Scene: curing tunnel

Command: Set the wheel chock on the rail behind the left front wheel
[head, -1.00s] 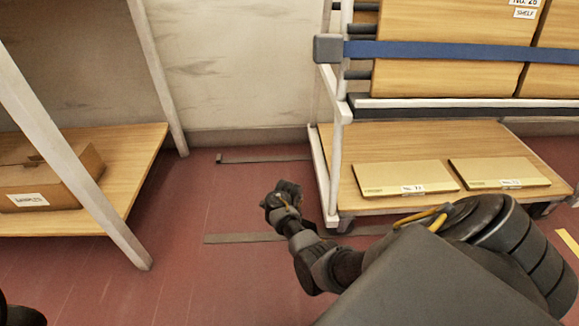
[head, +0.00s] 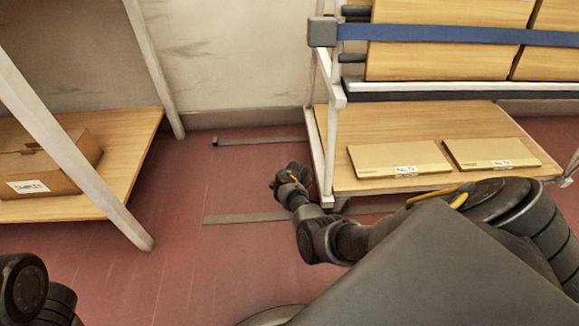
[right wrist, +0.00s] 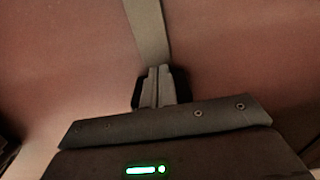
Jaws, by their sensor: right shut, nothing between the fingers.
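Two flat grey rails lie on the red floor, a near rail (head: 245,218) and a far rail (head: 262,141). They run toward the white-framed cart (head: 327,160). A dark part that may be the cart's left front wheel (head: 340,203) sits at its near left corner, partly hidden by my right arm. My right gripper (head: 279,183) is over the floor left of the cart. In the right wrist view its fingers (right wrist: 158,72) are shut and empty, with a rail (right wrist: 149,30) beyond them. My left gripper is out of view.
A small dark block (head: 215,142) is at the far rail's left end. A wooden shelf (head: 125,180) with a white post and a cardboard box (head: 75,157) stands at left. The cart carries flat boxes (head: 400,159).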

